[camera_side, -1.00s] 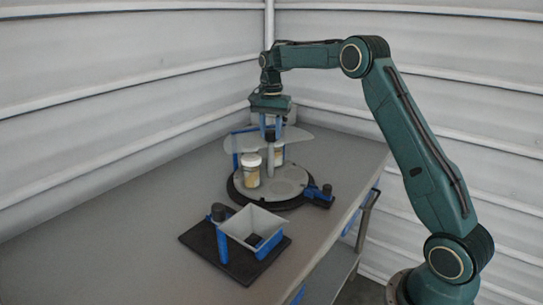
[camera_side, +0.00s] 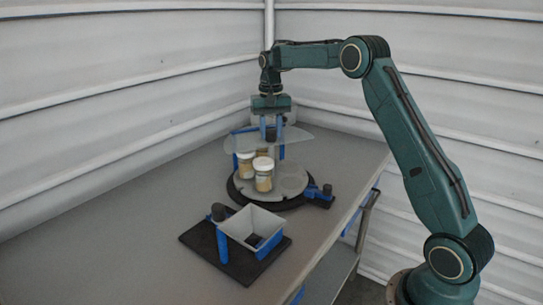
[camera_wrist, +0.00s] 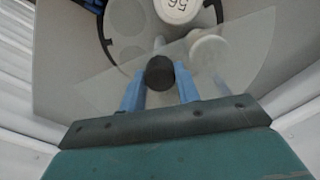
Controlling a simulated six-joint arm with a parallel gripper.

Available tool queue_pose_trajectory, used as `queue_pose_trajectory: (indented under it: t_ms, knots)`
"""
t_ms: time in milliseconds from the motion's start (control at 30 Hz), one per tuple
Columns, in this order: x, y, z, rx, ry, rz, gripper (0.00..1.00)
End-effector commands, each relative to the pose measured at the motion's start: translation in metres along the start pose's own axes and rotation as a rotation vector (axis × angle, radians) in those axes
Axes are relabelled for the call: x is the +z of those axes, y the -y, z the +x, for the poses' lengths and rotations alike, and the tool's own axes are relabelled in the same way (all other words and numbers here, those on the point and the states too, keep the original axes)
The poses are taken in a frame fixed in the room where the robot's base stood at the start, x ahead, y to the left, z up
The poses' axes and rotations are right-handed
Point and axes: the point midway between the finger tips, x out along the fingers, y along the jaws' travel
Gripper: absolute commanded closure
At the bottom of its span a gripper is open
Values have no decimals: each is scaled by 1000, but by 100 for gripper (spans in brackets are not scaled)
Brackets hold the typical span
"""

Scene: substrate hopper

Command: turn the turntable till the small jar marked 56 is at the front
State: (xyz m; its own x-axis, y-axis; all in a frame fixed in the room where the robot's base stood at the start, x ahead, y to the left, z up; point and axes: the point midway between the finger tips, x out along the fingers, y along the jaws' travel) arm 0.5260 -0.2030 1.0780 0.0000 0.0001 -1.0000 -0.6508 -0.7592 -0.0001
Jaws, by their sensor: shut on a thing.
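The turntable (camera_side: 291,182) is a grey disc on a black round base, with a clear plate above part of it. My gripper (camera_side: 271,127) is over its middle, pointing down. In the wrist view my gripper (camera_wrist: 160,90) has its blue fingers shut on the black knob (camera_wrist: 159,72). The small jar marked 56 (camera_wrist: 177,9) has a white lid, cut by the top edge of the wrist view. Another white-lidded jar (camera_wrist: 209,50) is under the clear plate. In the side view, white-lidded jars stand at the front (camera_side: 263,178) and left (camera_side: 245,166); their marks cannot be read.
A grey hopper tray (camera_side: 252,224) on blue supports stands on a black plate in front of the turntable. A blue and black fitting (camera_side: 320,192) sticks out at the base's right. The table's left side is clear; its edge runs along the right.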

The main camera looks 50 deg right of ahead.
Motion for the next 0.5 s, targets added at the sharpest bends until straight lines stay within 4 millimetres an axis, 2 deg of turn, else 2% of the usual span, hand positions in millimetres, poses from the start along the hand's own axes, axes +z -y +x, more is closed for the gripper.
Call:
queue_pose_trajectory:
  t_ms: [500]
  knots:
    - [0,1,0,-1,-1,-136,83]
